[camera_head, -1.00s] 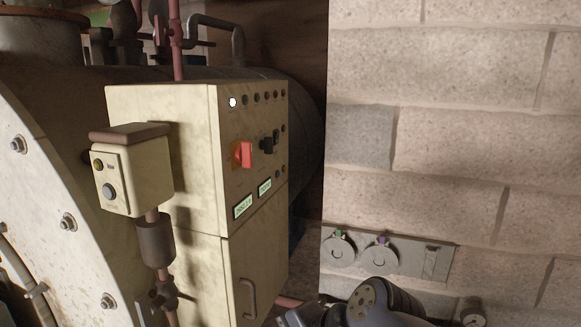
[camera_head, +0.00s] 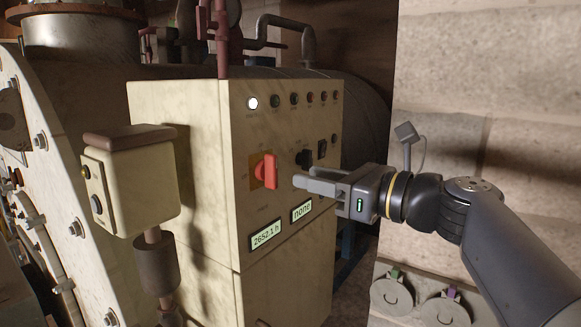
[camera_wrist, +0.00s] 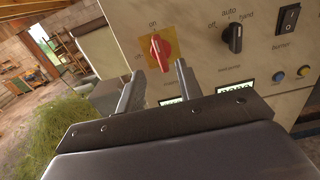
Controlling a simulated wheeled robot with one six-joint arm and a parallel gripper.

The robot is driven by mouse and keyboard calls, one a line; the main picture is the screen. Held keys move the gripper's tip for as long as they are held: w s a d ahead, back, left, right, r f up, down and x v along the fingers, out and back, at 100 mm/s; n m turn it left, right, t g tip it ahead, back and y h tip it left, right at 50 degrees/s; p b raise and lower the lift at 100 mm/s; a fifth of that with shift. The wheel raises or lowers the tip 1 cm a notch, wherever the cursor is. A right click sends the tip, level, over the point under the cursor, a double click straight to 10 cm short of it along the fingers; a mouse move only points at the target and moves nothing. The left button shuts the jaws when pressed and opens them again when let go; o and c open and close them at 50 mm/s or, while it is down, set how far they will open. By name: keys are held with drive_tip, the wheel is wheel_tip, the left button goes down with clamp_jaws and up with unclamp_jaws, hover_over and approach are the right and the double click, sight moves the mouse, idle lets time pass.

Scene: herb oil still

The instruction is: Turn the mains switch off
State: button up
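The mains switch is a red rotary handle (camera_head: 270,171) on a yellow plate, on the front of a cream control cabinet. In the wrist view the red handle (camera_wrist: 160,51) stands roughly upright, its upper end towards the "on" mark; "off" is marked to its left. My gripper (camera_head: 302,179) is in front of the cabinet, just right of the handle in the head view, with a gap to it. In the wrist view its two fingers (camera_wrist: 157,74) are apart and empty, with the handle beyond and between their tips.
A black selector knob (camera_wrist: 235,37) marked off, auto and hand sits right of the switch, with a black rocker switch (camera_wrist: 288,18) beyond. Two small displays (camera_head: 266,235) lie below. A white lamp (camera_head: 253,103) is lit. A cream box (camera_head: 130,180) stands left of the cabinet.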

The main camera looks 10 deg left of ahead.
sight(277, 170)
drive_tip(key=p+x, duration=0.1)
drive_tip(key=x, duration=0.6)
drive_tip(key=shift+c, duration=0.3)
clamp_jaws()
